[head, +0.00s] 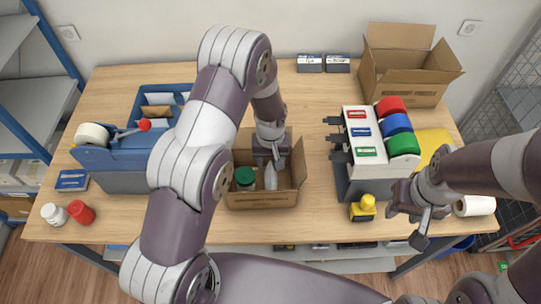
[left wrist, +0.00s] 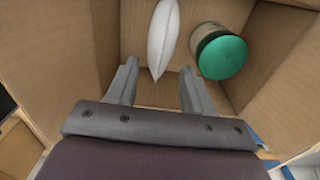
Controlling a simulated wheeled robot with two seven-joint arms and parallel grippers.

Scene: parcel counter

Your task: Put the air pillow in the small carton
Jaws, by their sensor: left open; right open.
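The small carton (head: 262,201) stands open on the counter in front of me, with its flaps spread. The white air pillow (left wrist: 164,38) is inside it, standing on edge; it also shows in the head view (head: 271,176). A jar with a green lid (left wrist: 221,57) stands beside the pillow in the carton. My left gripper (left wrist: 156,86) is open at the carton, its fingers apart with the pillow's near end about between them; I see no finger touching it. My right gripper (head: 424,226) is open and empty near the front right of the counter.
A holder with coloured rolls (head: 397,128) is at right, with a yellow stamp-like object (head: 363,208) in front. A larger open carton (head: 405,72) stands at the back right. Two jars (head: 80,212) stand front left.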

